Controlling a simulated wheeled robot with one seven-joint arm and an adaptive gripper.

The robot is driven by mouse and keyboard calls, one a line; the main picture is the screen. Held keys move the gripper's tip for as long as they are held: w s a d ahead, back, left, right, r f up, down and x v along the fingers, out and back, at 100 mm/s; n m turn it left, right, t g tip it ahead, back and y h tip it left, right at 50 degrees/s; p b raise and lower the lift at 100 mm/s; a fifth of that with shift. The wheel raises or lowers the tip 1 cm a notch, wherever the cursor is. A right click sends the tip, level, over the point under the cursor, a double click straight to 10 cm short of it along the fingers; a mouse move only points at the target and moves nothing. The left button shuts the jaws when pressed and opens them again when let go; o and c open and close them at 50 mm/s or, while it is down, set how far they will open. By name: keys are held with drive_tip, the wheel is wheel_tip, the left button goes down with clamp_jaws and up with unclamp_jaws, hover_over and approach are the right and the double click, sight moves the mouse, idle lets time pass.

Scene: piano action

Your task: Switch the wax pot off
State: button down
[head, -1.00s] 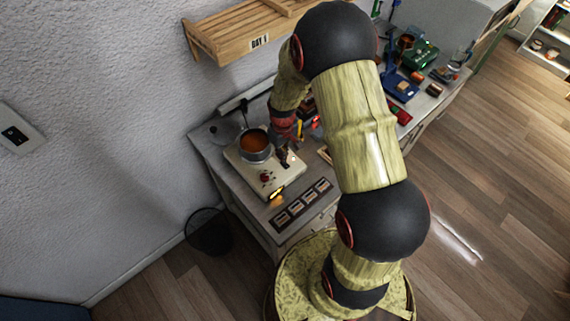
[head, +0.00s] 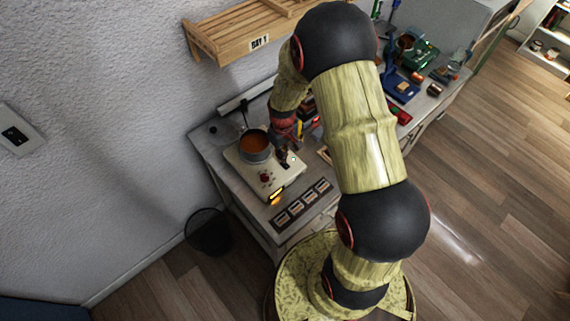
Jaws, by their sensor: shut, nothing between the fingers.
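The wax pot (head: 254,147) is a small grey pan with orange-brown wax in it. It sits on a cream hotplate base (head: 258,178) at the left end of the bench. The base's front has a red control (head: 265,177), and an orange glow (head: 276,197) shows at its front edge. My gripper (head: 284,160) is shut and empty, pointing down over the right part of the base, to the right of the pan. Whether its tips touch the base I cannot tell. The arm hides part of the bench behind it.
A dark strip with several pale labels (head: 301,206) lies along the bench's front edge. A wooden shelf (head: 235,32) marked "BAY 1" hangs above. Blue and green tools (head: 400,88) stand farther right. A black wire bin (head: 208,231) stands on the floor at left.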

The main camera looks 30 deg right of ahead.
drive_tip(key=shift+f+b, duration=0.75)
drive_tip(key=shift+f, duration=0.35)
idle(0.6)
drive_tip(key=shift+r, duration=0.1)
drive_tip(key=shift+r+p, duration=2.25)
drive_tip(key=shift+r, duration=1.2)
drive_tip(key=shift+s, duration=0.25)
drive_tip(key=s+a+r+m+t+b, duration=0.1)
drive_tip(key=s+a+r+t+b, duration=0.1)
drive_tip(key=s+a+r+b, duration=0.3)
drive_tip(key=s+a+r+m+t+b, duration=0.1)
drive_tip(key=s+a+r+t+b, duration=0.2)
drive_tip(key=s+r+b, duration=0.9)
drive_tip(key=shift+s+a+r+t, duration=0.3)
drive_tip(key=shift+s+a+r, duration=0.2)
drive_tip(key=shift+s+a, duration=0.45)
